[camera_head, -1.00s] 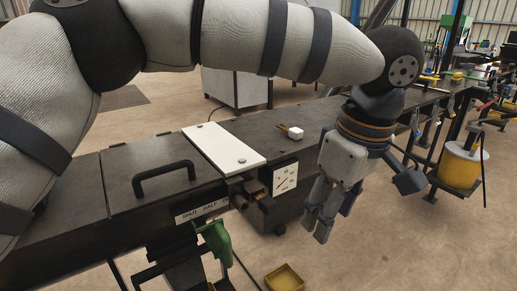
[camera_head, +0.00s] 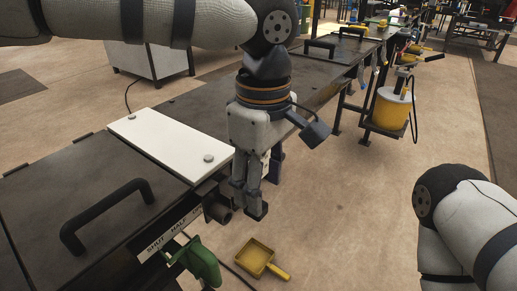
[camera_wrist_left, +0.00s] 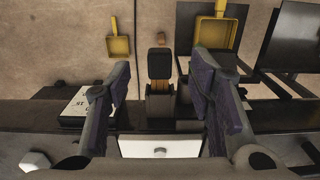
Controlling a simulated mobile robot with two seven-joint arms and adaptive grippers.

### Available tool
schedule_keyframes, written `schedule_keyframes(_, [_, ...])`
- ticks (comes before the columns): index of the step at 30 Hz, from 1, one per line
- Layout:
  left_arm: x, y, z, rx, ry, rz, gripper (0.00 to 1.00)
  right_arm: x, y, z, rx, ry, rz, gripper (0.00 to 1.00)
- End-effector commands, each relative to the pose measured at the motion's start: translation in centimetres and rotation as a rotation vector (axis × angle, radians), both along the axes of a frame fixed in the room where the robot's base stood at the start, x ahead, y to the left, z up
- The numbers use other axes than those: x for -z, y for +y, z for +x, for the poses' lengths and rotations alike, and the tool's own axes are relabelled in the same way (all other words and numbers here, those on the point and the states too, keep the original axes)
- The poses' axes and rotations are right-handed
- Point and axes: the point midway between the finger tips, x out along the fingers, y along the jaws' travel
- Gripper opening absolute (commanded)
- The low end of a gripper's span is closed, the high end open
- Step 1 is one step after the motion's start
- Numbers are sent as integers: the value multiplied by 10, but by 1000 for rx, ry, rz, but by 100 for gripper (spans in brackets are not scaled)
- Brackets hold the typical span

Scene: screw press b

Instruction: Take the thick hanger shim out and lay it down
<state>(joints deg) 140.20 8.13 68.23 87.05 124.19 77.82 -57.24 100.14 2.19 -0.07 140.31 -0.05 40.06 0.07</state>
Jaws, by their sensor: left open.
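My left gripper (camera_head: 250,208) is open, pointing down beside the bench's front edge, near the right end of the white plate (camera_head: 168,138). In the left wrist view its two fingers (camera_wrist_left: 163,108) stand apart with nothing gripped. Between them, beyond the tips, shows a dark block (camera_wrist_left: 160,64) on a brass-coloured piece (camera_wrist_left: 159,100). I cannot tell which part is the thick hanger shim. The head view hides this spot behind the gripper. My right arm shows at the lower right, its gripper out of view.
A black handle (camera_head: 108,215) stands on the bench top. A green lever (camera_head: 198,262) hangs at the front. A yellow dustpan (camera_head: 256,258) lies on the floor. A gauge (camera_wrist_left: 88,102) is left of the fingers. A yellow drum (camera_head: 388,108) stands further right.

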Motion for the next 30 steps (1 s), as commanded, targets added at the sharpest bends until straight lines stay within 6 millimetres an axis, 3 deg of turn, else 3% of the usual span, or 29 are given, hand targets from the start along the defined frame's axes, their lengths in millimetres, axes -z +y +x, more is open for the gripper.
schedule_keyframes(1, [13,0,-1,1,6,2,48,2,0,-2,0,6,0,40])
schedule_keyframes(6, [40,0,0,1,2,1,48,4,0,-4,-1,12,1,40])
schedule_keyframes(17, [50,0,0,0,-1,-1,48,4,0,-4,-1,13,1,40])
schedule_keyframes(24, [49,0,0,0,-1,-1,0,4,0,-4,-1,13,0,40])
schedule_keyframes(26, [49,0,0,0,-1,-1,0,4,0,-4,-1,13,1,40])
schedule_keyframes(27, [49,0,0,0,-1,-1,20,4,0,-4,-1,13,0,40])
schedule_keyframes(30, [49,0,0,0,-1,-1,0,4,0,-4,-1,13,1,40])
